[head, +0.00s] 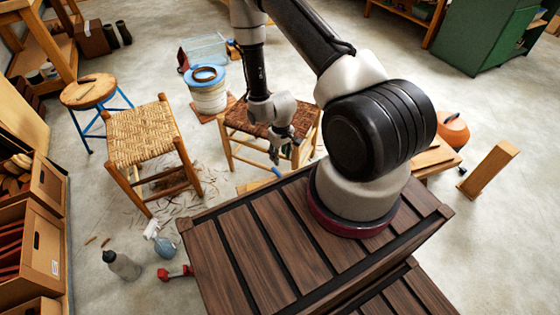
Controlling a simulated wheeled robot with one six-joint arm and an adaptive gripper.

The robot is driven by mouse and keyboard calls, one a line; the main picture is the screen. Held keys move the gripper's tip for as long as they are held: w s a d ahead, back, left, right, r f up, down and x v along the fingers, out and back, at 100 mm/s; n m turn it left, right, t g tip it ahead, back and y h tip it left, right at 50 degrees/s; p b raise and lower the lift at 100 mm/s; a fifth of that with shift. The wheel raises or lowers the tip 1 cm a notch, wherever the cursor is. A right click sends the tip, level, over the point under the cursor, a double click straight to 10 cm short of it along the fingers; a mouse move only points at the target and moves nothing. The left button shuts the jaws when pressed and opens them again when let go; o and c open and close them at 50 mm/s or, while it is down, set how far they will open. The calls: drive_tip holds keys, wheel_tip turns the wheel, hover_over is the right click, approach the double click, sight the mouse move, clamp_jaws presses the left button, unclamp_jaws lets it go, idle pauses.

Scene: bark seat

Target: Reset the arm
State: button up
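My gripper (286,148) hangs from my arm near the middle of the view, pointing down. It is in front of and over the near right part of a stool with a dark brown woven seat (248,117). The fingers are small and dark here, and I cannot tell whether they are open or shut. I see no object held in them. My gripper and wrist hide part of the dark seat. Whether the fingers touch the stool cannot be made out.
A stool with a pale woven seat (142,133) stands left. A white bucket (208,95) is behind. A spray bottle (160,241), a grey bottle (121,265) and a red dumbbell-like object (175,273) are on the floor. A wooden post (488,169) stands right. Floor between is partly clear.

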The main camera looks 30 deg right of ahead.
drive_tip(key=shift+r, duration=0.1)
idle(0.3)
drive_tip(key=s+r+g, duration=0.1)
drive_tip(key=s+g, duration=0.2)
drive_tip(key=s, duration=0.5)
drive_tip(key=s+r+t, duration=0.2)
drive_tip(key=s+r, duration=0.1)
drive_tip(key=r, duration=1.5)
drive_tip(key=s+d+r+m+t, duration=0.1)
drive_tip(key=s+r, duration=0.3)
drive_tip(key=r, duration=1.3)
drive_tip(key=s+r+t, duration=0.4)
drive_tip(key=r, duration=1.4)
drive_tip(key=shift+s+d+r+m, duration=0.2)
drive_tip(key=shift+d+r+m, duration=0.05)
drive_tip(key=shift+r+m, duration=0.1)
